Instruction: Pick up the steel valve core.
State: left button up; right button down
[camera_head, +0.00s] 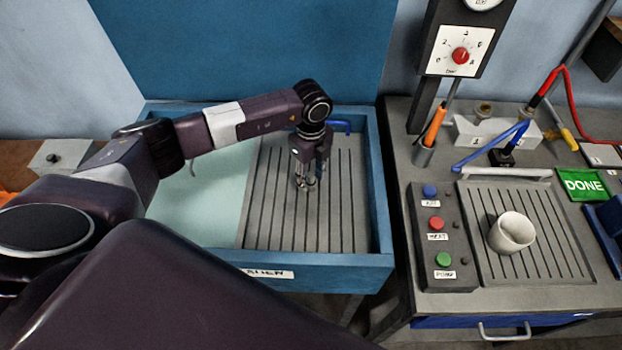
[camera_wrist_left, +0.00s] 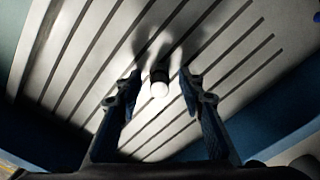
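The steel valve core (camera_wrist_left: 159,84) is a small upright cylinder with a bright end and a dark upper part, standing on the grooved grey drain board. In the left wrist view it lies between the two fingers of my left gripper (camera_wrist_left: 155,92), with a gap on each side. In the head view my left gripper (camera_head: 308,184) points down over the grooved board inside the blue tray, and the fingers mostly hide the core. The left gripper is open. My right gripper is not in view.
The blue tray's wall (camera_head: 380,200) stands close to the right of the gripper. A pale green mat (camera_head: 200,205) lies to its left. On the bench to the right are a button box (camera_head: 441,240), a white cup (camera_head: 511,233) and a green DONE sign (camera_head: 583,185).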

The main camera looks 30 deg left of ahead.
pick_arm(q)
jog(key=c, duration=1)
jog(key=shift+r, duration=0.15)
